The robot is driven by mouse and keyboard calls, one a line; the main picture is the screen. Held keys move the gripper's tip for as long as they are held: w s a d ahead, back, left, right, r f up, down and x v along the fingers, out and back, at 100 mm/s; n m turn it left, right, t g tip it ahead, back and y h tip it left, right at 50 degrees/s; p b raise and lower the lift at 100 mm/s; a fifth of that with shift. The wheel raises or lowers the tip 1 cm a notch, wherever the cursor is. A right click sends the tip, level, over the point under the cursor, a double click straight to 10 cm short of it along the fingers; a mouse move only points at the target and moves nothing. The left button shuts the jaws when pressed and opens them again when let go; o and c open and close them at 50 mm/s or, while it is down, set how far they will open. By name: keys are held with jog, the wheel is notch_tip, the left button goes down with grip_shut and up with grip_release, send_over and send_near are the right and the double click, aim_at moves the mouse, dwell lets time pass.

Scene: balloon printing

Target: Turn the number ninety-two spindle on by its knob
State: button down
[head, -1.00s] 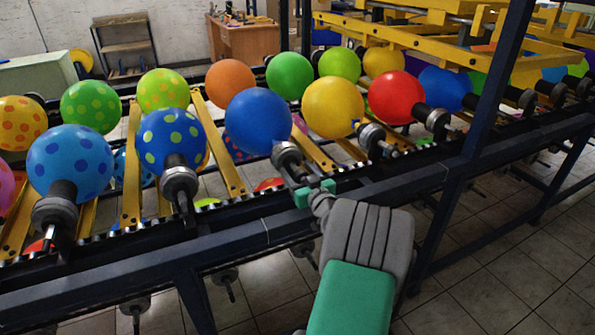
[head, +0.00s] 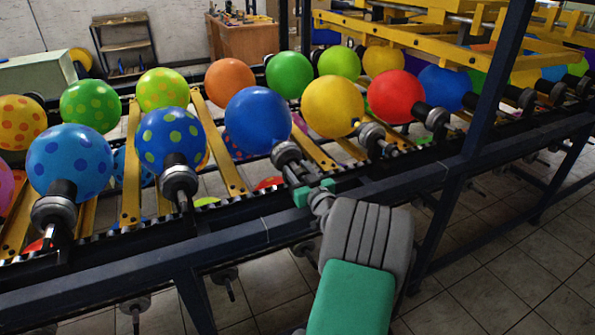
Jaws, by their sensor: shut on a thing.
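A plain blue balloon (head: 258,120) sits on a grey metal spindle (head: 287,155) in the front row of the rack. My gripper (head: 314,190) is at the lower end of this spindle, its green fingers closed around the knob end. The fingers and wrist hide the knob itself, so its setting cannot be seen. No number is readable on any spindle, so I cannot tell which is ninety-two.
A yellow balloon (head: 333,106) on its own spindle (head: 371,134) stands close to the right. A dotted blue balloon (head: 170,138) is to the left.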

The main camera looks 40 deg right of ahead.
jog(key=m+b, duration=0.1)
jog(key=m, duration=0.2)
jog(key=shift+m+b, duration=0.35)
jog(key=shift+m, duration=1.75)
jog(key=c, duration=0.9)
grip_release()
jog(key=shift+o, duration=0.2)
jog(key=shift+s, duration=0.1)
